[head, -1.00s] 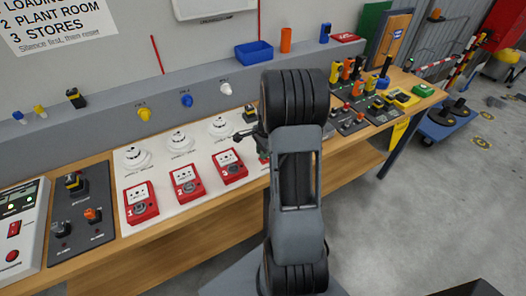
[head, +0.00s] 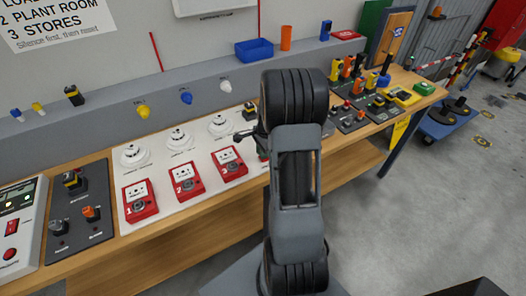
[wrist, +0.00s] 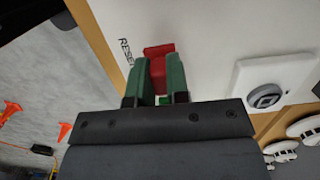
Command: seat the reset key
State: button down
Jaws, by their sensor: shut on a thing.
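My gripper (wrist: 160,78) has two green fingers in the wrist view, shut on a red piece (wrist: 158,52), which I take to be the reset key. Its red end shows between and just beyond the fingertips. The fingers are over a white panel with the printed word RESET (wrist: 127,53) beside the red piece. I cannot tell whether the key touches the panel or any slot. A white square plate with a grey round part (wrist: 264,96) is to the right of the fingers. In the head view my arm hides most of the gripper and the key.
Red call points (head: 187,183) and white round detectors (head: 180,145) stand left of my arm on the white panel. A dark control box (head: 80,215) is farther left. Switch boxes and tools (head: 375,95) crowd the bench on the right. A blue bin (head: 254,50) is on the ledge behind.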

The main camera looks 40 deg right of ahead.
jog(key=c, duration=0.7)
grip_release()
jog(key=shift+r+p, duration=2.75)
jog(key=shift+r, duration=0.75)
